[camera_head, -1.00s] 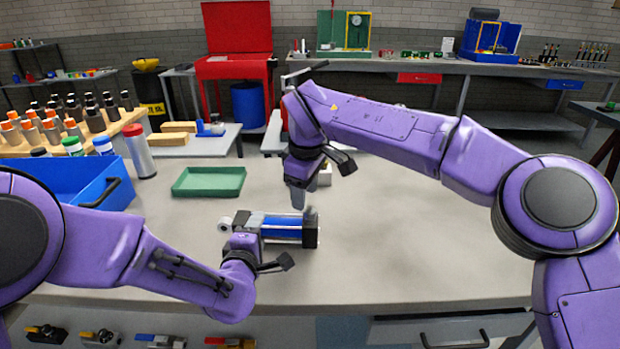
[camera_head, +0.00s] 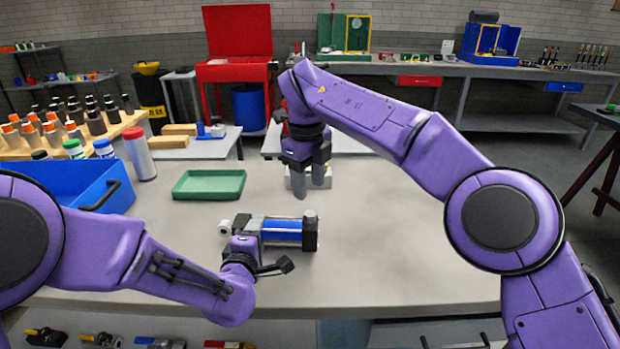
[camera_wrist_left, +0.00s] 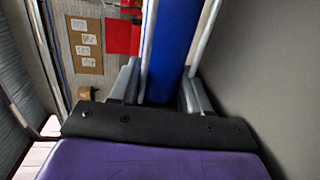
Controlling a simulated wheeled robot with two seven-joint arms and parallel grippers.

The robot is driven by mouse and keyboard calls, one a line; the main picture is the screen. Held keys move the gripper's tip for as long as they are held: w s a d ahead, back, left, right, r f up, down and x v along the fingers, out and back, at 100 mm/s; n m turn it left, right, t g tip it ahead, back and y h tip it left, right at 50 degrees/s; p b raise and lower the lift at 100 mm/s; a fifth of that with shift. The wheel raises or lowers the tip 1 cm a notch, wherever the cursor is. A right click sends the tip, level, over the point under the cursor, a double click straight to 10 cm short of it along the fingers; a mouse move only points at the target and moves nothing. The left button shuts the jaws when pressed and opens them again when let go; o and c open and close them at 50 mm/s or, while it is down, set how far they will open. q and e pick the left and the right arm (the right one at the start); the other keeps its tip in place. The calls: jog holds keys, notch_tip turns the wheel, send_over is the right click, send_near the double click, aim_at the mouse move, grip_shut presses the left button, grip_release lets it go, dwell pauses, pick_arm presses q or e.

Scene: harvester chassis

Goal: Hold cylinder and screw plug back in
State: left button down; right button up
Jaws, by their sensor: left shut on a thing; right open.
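The blue cylinder (camera_head: 281,230) lies on its side on the grey workbench, with dark end blocks and a light round eye at its left end. A small grey plug-like piece (camera_head: 310,214) stands on top of its right end block. My left gripper (camera_head: 252,228) is shut on the cylinder near its left end. The left wrist view shows the blue barrel (camera_wrist_left: 172,45) between the two fingers (camera_wrist_left: 158,88). My right gripper (camera_head: 314,192) is open, pointing down above the bench behind the cylinder. I see nothing between its fingers.
A white block (camera_head: 296,182) sits behind my right gripper. A green tray (camera_head: 209,184) and a blue bin (camera_head: 112,193) stand to the left. A bottle with a red cap (camera_head: 140,158) is beside the bin. The bench right of the cylinder is clear.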

aim_at(310, 213)
jog(key=n, duration=0.5)
jog(key=shift+s+d+r+n, duration=0.1)
jog(key=shift+d+r+n, duration=0.05)
jog(key=shift+r+n, duration=0.25)
jog(key=n, duration=0.3)
jog(key=shift+s+r, duration=0.1)
jog(key=n, duration=0.4)
jog(key=shift+s+n+g, duration=0.25)
jog(key=shift+n+g, duration=0.15)
jog(key=n, duration=0.3)
jog(key=shift+s, duration=0.1)
notch_tip(310, 213, down, 8)
pick_arm(q)
jog(key=shift+r, duration=0.1)
pick_arm(e)
jog(key=shift+c, duration=0.3)
